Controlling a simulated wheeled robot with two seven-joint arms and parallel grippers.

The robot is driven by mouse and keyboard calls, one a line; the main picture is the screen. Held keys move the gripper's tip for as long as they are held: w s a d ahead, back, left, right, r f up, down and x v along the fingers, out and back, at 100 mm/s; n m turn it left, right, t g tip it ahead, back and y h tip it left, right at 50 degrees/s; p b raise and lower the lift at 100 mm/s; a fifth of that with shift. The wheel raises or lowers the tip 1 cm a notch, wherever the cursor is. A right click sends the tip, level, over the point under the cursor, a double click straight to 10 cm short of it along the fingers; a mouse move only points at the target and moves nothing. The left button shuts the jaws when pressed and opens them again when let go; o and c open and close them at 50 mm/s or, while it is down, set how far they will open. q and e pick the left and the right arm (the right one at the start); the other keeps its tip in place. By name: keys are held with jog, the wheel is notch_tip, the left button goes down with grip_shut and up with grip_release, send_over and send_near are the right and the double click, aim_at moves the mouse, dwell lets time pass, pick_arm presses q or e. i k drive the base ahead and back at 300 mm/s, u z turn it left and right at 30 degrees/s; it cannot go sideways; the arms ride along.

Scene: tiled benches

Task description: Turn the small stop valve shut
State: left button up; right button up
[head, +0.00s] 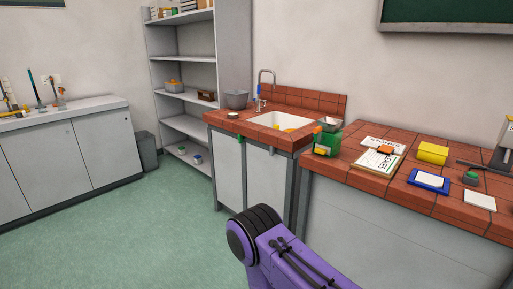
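A sink bench with a red tiled top (222,118) stands in the middle of the head view. It has a white basin (268,119) and a tall curved tap (268,76) with a blue part on it. A small green fitting (240,139) is at the bench's front edge, left of the basin. It may be the small stop valve, but it is too small to tell, and its handle position cannot be read. Neither gripper is in view. A purple and black link of my own arm shows at the bottom centre, well apart from the sink bench.
A second tiled bench (442,203) at right holds a green scale-like box (327,142), papers (376,162), a yellow box (432,153) and a blue tray (416,183). Shelves (184,58) and a grey bin (146,150) stand behind. The green floor (130,235) at left is clear.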

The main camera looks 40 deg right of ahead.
aim_at(271, 149)
jog(key=z, duration=0.4)
jog(key=i, duration=0.9)
jog(key=z, duration=1.55)
jog(key=i, duration=0.85)
jog(key=z, duration=0.65)
